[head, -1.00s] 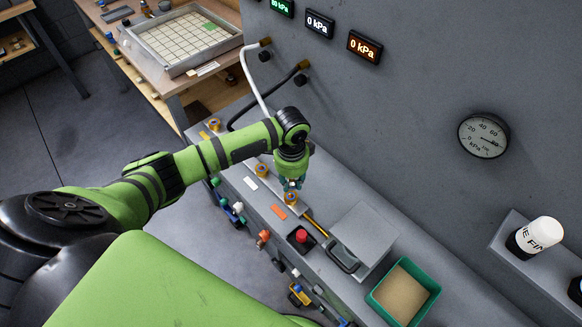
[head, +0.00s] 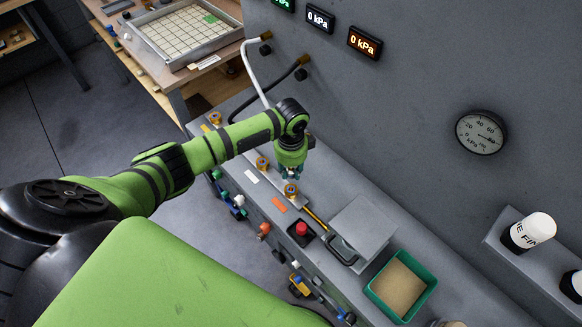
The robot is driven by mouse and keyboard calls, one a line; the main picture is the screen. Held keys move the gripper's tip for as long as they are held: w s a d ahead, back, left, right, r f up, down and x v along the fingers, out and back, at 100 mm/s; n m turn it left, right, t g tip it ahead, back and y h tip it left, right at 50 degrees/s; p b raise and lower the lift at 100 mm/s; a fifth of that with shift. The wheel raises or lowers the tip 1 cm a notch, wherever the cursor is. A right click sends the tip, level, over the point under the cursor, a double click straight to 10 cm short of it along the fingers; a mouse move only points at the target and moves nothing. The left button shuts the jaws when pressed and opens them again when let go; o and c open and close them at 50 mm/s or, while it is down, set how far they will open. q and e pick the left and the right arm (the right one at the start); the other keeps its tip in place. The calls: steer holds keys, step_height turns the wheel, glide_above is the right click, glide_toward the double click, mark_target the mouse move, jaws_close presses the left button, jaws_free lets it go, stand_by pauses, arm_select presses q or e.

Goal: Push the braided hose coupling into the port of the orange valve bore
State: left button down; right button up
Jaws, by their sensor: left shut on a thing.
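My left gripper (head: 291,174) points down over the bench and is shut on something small. The held thing is mostly hidden by the fingers, so I cannot make out a coupling. Right below the fingertips is a brass and blue port (head: 291,190), with an orange label (head: 279,205) beside it. I cannot tell whether the held thing touches this port. Similar ports stand further left along the row, one in the middle (head: 262,163) and one at the far end (head: 216,118). My right gripper is out of view.
A white hose (head: 250,72) and a black hose (head: 275,84) hang from wall fittings and pass behind my arm. Right of the port are a red button (head: 301,229), a grey lidded box (head: 362,228) and a green bin (head: 402,287). The wall display (head: 365,42) reads 0 kPa.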

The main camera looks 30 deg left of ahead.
arm_select(q)
steer(key=b, duration=0.3)
glide_above(291, 184)
steer(key=s, duration=0.2)
steer(key=shift+w+d+f, duration=0.1)
steer(key=shift+d+f, duration=0.15)
steer(key=shift+f, duration=1.1)
steer(key=shift+d+f, duration=0.2)
steer(key=shift+f, duration=1.15)
steer(key=shift+p, duration=0.6)
steer(key=shift+f+b, duration=1)
steer(key=shift+f, duration=0.5)
steer(key=c, duration=0.9)
jaws_free()
steer(key=shift+r, duration=0.1)
